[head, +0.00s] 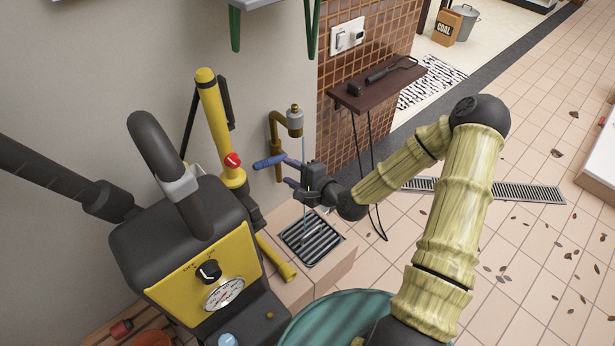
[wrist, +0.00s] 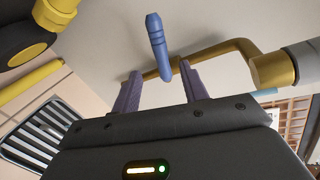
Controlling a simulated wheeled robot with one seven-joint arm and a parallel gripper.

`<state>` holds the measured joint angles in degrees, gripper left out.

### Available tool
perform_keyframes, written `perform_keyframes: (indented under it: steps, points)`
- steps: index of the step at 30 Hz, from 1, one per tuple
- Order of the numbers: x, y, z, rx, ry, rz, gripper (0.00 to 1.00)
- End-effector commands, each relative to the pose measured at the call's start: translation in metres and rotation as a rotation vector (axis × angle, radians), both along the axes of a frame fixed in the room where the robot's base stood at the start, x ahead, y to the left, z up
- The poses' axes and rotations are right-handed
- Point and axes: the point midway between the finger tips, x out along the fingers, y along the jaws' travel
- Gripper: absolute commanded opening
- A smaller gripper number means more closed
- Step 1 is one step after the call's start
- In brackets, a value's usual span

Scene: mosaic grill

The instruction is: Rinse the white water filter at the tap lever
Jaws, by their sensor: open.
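The brass tap (head: 275,135) stands out from the wall, with a blue lever (head: 268,161) on it. A pale grey-white cylinder (head: 295,117), which looks like the water filter, sits at the tap's spout end; part of it shows at the right edge of the wrist view (wrist: 304,60). A thin light-blue stream (head: 304,215) runs from it down to the drain grate (head: 312,238). My gripper (head: 288,170) is open and empty at the tap. In the wrist view, its purple fingers (wrist: 160,70) stand on either side of the blue lever (wrist: 157,42); I cannot tell whether they touch it.
A black and yellow machine (head: 200,255) with a dial stands left of the grate, with a yellow cylinder (head: 215,115) behind it. A brown shelf (head: 385,88) is on the tiled wall at right. A green round container (head: 340,315) is in front. The tiled floor at right is mostly open.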

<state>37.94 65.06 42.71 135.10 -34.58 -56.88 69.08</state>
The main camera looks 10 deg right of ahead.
Motion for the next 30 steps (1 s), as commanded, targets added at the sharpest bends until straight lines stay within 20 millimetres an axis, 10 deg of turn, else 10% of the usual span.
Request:
perform_keyframes:
  steps: [10, 30]
  points:
    - [-0.043, -0.035, 0.015, 0.001, 0.002, -0.001, 0.44]
    - [-0.047, -0.036, 0.013, -0.019, 0.003, 0.008, 0.44]
